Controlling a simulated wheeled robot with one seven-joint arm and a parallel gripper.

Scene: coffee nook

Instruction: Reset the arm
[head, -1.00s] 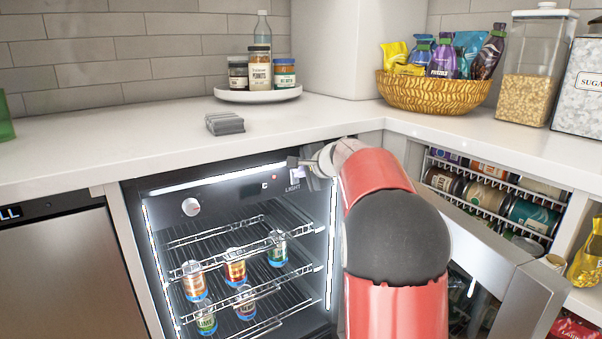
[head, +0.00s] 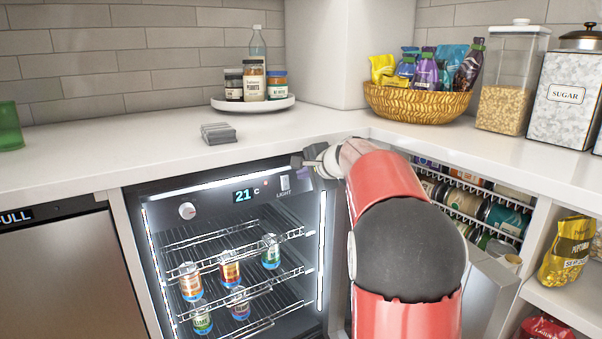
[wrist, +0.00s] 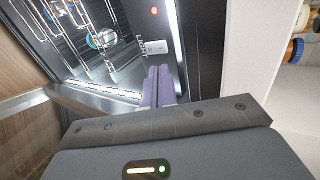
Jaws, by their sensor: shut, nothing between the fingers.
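My arm reaches forward from the bottom right of the head view. My gripper (head: 303,173) is near the upper right corner of the open fridge (head: 325,235). In the wrist view the two purple fingers (wrist: 158,84) are together with nothing between them. The light switch (head: 285,183) is just left of the gripper, and it also shows beyond the fingertips in the wrist view (wrist: 154,46). The gripper looks apart from the switch. My forearm hides part of the fridge's right side and the door.
Several cans (head: 230,272) stand on the wire shelves. The fridge door (head: 490,295) is open on the right, beside my arm. The counter (head: 110,155) above holds a grey stack (head: 218,133), a tray of jars (head: 255,105) and a snack basket (head: 420,104).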

